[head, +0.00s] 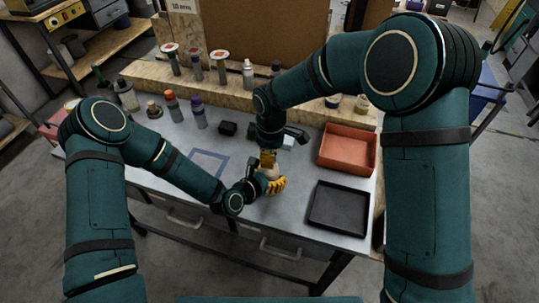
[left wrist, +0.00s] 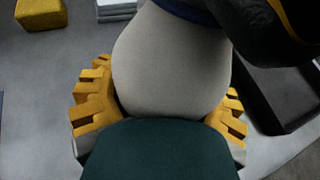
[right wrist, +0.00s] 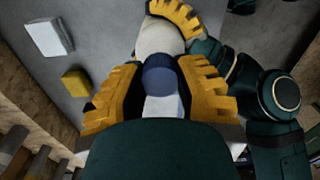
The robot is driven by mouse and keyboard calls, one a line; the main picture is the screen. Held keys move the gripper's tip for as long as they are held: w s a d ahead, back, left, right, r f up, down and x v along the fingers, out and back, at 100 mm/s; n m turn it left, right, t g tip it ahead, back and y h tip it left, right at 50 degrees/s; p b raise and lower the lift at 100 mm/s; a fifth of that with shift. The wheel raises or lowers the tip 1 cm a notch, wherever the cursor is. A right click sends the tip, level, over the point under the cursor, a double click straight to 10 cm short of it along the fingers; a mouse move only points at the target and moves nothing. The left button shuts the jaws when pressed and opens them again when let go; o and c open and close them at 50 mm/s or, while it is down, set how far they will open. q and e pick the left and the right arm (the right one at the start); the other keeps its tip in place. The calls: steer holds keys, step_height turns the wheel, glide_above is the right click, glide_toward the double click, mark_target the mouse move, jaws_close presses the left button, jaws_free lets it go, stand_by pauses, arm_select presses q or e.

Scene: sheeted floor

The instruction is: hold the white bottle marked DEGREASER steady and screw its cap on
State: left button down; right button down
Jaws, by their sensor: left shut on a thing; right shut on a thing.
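The white bottle (left wrist: 172,62) stands between the yellow fingers of my left gripper (left wrist: 160,108), which is shut around its rounded body. No label can be read on it. In the head view the bottle (head: 271,172) is mostly hidden by both grippers. A dark blue cap (right wrist: 160,74) is at the bottle's neck. My right gripper (right wrist: 160,98) comes from above and is shut with its fingers on either side of the cap. A pale blue-white part shows nearer the right wrist camera. I cannot tell how far the cap is turned onto the neck.
A black tray (head: 338,229) and an orange bin (head: 347,150) lie to the right on the grey table. A yellow block (right wrist: 76,82) and a white box (right wrist: 50,38) are close by. A blue square outline (head: 192,158), a small black box (head: 228,128) and several bottles are to the left.

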steer(key=c, duration=0.8)
jaws_free()
steer(key=shift+o, duration=0.2)
steer(key=shift+w+r, duration=0.1)
steer(key=shift+r, duration=2.15)
steer(key=o, duration=0.7)
steer(key=shift+c, duration=0.2)
steer(key=shift+r, duration=0.1)
step_height(320, 180, up, 12)
steer(key=shift+w+d, duration=0.15)
steer(key=shift+d, duration=0.05)
